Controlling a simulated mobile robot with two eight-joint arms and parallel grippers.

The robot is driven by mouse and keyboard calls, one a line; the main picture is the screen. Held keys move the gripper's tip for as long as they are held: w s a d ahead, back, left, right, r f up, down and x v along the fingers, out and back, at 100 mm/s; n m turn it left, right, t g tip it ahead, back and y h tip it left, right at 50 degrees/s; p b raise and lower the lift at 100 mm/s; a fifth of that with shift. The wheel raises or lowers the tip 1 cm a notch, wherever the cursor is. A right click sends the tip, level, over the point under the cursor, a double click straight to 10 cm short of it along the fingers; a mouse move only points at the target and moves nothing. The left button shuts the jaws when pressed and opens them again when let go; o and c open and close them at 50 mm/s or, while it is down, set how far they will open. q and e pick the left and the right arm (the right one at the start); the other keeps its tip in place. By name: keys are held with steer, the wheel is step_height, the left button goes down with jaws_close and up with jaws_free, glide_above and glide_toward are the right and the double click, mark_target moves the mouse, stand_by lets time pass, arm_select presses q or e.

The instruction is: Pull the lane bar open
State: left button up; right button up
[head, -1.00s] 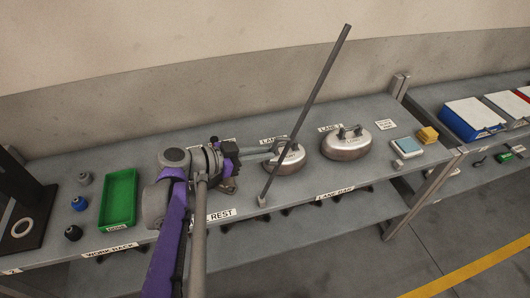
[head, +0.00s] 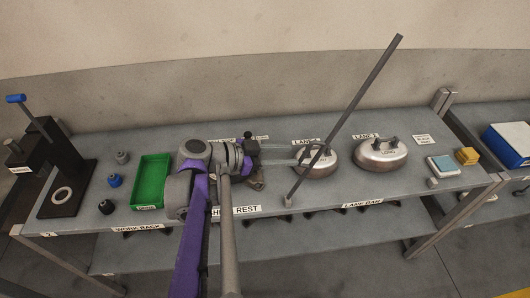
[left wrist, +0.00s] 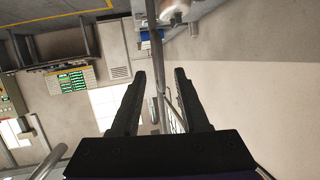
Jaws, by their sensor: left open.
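The lane bar (head: 350,108) is a long dark grey rod. It rises at a tilt to the upper right from a small foot on the bench's front edge, near the "LANE BAR" label (head: 362,204). My left gripper (head: 305,153) reaches in from the left over the bench, its fingers pointing right toward the bar's lower part. In the left wrist view its dark jaws (left wrist: 159,74) are apart, with a grey rod running down through the gap between them. I cannot tell whether they touch it. My right gripper is not in view.
A green tray (head: 152,181), several small knobs and a black press (head: 62,165) stand at the left.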

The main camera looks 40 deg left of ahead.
arm_select(q)
steer(key=v, duration=0.7)
steer(key=shift+s, duration=0.25)
steer(key=shift+a+r, duration=0.1)
steer(key=shift+a, duration=0.05)
